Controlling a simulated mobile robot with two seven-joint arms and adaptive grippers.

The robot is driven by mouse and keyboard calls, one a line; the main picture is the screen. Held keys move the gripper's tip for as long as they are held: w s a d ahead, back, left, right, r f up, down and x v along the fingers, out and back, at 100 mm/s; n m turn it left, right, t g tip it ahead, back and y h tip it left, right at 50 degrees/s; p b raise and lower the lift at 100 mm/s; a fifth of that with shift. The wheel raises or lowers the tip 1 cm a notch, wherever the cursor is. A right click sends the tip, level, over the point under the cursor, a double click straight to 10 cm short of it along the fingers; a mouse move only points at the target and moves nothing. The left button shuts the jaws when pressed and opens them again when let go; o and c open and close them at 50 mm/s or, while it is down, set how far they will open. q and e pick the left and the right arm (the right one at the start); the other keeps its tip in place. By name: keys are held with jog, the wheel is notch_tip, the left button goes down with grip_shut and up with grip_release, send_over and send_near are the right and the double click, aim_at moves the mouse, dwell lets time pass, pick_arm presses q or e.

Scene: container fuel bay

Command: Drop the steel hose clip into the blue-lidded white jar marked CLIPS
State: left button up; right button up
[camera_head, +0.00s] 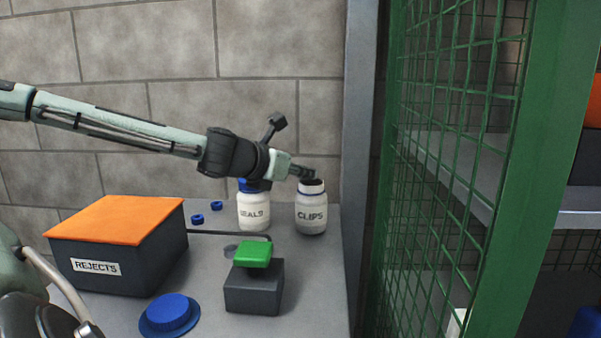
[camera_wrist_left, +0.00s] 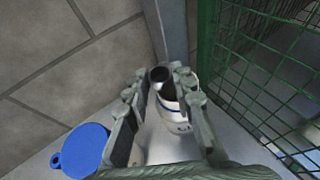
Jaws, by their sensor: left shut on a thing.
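The white jar marked CLIPS (camera_head: 311,219) stands upright at the back right of the bench, its dark mouth open at the top. My left gripper (camera_head: 306,173) is just above its mouth, reaching in from the left. In the left wrist view, the gripper (camera_wrist_left: 161,75) is shut on a small grey ring, the steel hose clip (camera_wrist_left: 159,74), held between the fingertips. The jar (camera_wrist_left: 171,113) shows behind and below the clip, partly hidden by the right finger. In the head view the clip is too small and dark to make out clearly. My right gripper is not in view.
A white jar marked SEALS (camera_head: 254,211) with a blue lid stands just left. A REJECTS box (camera_head: 120,266) with an orange top, a blue button-like piece (camera_head: 170,314) and a green-topped dark block (camera_head: 253,290) occupy the bench. Green mesh (camera_head: 450,150) rises at right.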

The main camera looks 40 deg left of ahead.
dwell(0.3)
pick_arm(q)
jog(key=o, duration=0.9)
jog(key=shift+c, duration=0.2)
jog(key=v, duration=1.2)
jog(key=shift+f, duration=0.1)
